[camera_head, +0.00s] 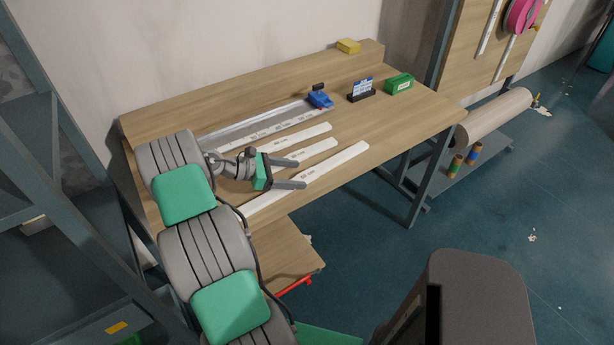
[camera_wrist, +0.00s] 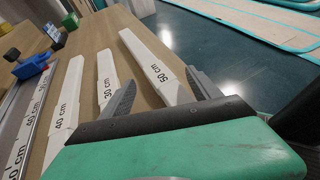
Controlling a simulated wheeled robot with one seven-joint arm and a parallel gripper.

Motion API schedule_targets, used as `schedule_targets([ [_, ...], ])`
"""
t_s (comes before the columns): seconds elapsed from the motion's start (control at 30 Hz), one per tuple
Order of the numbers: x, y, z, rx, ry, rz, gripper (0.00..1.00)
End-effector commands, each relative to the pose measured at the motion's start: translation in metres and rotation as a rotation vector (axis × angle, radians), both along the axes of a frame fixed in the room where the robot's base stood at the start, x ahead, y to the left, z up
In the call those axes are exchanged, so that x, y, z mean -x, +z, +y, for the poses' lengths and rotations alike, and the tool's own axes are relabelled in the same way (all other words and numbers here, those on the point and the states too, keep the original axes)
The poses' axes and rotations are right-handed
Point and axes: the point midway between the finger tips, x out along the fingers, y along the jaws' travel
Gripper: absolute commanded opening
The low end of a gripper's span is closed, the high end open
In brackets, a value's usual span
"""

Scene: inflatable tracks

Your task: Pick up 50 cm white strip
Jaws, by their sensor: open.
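The 50 cm white strip (camera_wrist: 154,66) lies flat on the wooden table, labelled "50 cm" in the wrist view. In the head view this strip (camera_head: 341,161) is the one nearest the table's front edge, its near part partly hidden by my arm. My gripper (camera_head: 304,174) is open and empty over the strips. In the wrist view its two fingers (camera_wrist: 162,90) reach forward, with the 50 cm strip showing between them near the right finger. I see no contact with the strip.
A 30 cm strip (camera_wrist: 108,80) and a 40 cm strip (camera_wrist: 68,97) lie left of it, beside a metal ruler (camera_head: 262,125). A blue tool (camera_head: 320,99), a card holder (camera_head: 361,91) and a green box (camera_head: 399,84) stand farther back. The table's right part is clear.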

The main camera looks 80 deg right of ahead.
Motion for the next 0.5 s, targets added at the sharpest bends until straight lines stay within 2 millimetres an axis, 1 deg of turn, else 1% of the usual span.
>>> schedule_targets([
  [0.03,0.009,0.001,-0.005,-0.001,-0.004,0.002,0.72],
  [0.1,0.018,-0.004,-0.011,-0.001,-0.003,0.001,0.72],
  [0.2,0.026,-0.009,-0.016,0.0,-0.002,-0.001,0.72],
  [0.4,0.027,-0.011,-0.017,0.0,-0.003,-0.001,0.72],
  [0.5,0.028,-0.011,-0.017,0.001,-0.004,-0.002,0.64],
])
